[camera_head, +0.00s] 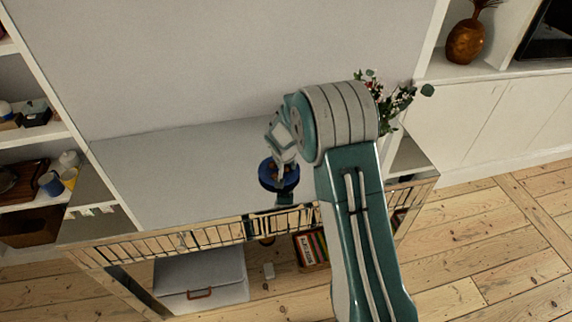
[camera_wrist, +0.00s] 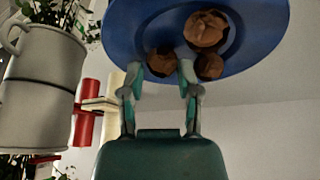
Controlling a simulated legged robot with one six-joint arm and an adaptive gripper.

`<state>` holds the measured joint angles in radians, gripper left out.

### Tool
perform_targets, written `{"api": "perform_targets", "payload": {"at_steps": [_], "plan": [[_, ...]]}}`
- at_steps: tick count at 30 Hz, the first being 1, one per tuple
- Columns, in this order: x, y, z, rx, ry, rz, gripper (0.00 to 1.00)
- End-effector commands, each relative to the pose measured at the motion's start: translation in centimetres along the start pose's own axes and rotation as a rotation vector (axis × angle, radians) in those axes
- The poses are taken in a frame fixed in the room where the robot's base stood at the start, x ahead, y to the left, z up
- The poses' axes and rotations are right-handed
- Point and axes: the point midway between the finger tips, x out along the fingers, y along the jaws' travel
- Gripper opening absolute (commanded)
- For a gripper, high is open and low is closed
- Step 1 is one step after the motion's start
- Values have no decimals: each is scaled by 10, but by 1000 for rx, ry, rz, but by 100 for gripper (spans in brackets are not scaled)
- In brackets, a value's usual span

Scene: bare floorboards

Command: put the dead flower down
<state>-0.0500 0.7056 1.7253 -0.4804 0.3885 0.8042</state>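My gripper (camera_wrist: 159,62) is at a blue plate (camera_wrist: 130,30) with several round brown things (camera_wrist: 207,28) on it. In the wrist view its two fingers are apart, their tips overlapping the plate's near part, and one brown thing shows between them. I cannot tell whether they touch. In the head view my gripper (camera_head: 283,155) is just above the blue plate (camera_head: 268,180) on a grey-white top. I make out no dead flower in the fingers. A leafy plant with small flowers (camera_head: 398,98) shows behind my arm; a grey-white pot (camera_wrist: 45,85) holds greenery in the wrist view.
A red cylinder (camera_wrist: 84,125) and a pale cylinder (camera_wrist: 112,95) stand beside the pot. Shelves with cups (camera_head: 52,183) are at the left; a brown vase (camera_head: 466,40) is at upper right. Floorboards at lower right are clear.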

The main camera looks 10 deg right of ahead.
Motion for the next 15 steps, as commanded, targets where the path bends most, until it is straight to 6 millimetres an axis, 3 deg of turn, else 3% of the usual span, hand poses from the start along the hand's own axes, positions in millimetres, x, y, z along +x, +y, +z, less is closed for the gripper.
{"api": "perform_targets", "payload": {"at_steps": [8, 15], "plan": [[-2, 0, 0, 0, 1, 0, 44], [-37, -1, -1, 0, 4, -1, 44]]}}
